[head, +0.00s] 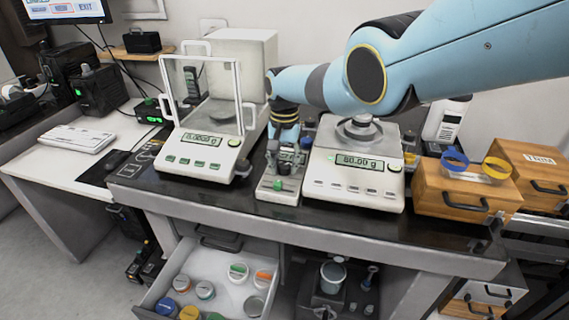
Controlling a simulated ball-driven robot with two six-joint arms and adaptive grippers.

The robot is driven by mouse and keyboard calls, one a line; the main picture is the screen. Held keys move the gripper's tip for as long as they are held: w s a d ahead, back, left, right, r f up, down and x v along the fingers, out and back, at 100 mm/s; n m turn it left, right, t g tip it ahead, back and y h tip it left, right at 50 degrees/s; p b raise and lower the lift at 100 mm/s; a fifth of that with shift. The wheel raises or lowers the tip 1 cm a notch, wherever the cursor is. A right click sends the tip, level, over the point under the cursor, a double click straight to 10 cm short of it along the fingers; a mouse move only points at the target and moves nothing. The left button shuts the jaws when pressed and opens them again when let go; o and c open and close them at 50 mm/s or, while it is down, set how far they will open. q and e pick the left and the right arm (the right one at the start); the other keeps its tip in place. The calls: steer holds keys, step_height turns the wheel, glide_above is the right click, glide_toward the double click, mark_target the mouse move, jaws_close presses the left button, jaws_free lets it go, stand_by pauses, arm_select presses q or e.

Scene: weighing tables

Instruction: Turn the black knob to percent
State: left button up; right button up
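A small grey device (268,190) with a green button (279,184) on its front stands between the two balances. My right gripper (287,150) points down over the back part of this device, close to its small display. I cannot tell whether it touches the device, and its fingers are too small to show if they are open or shut. I cannot make out the black knob; the gripper may hide it. My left gripper is not in view.
A balance with a glass draft shield (193,148) stands left of the device, and an open-pan balance (355,187) stands close on its right. Wooden boxes (466,193) are further right. An open drawer (217,264) with several lidded jars sticks out below the dark bench top.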

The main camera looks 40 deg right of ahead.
mark_target(284, 165)
steer(key=o, duration=0.3)
steer(key=shift+o, duration=0.2)
steer(key=shift+w+r, duration=0.1)
steer(key=shift+r, duration=0.7)
step_height(284, 165, up, 10)
steer(key=shift+r, duration=0.2)
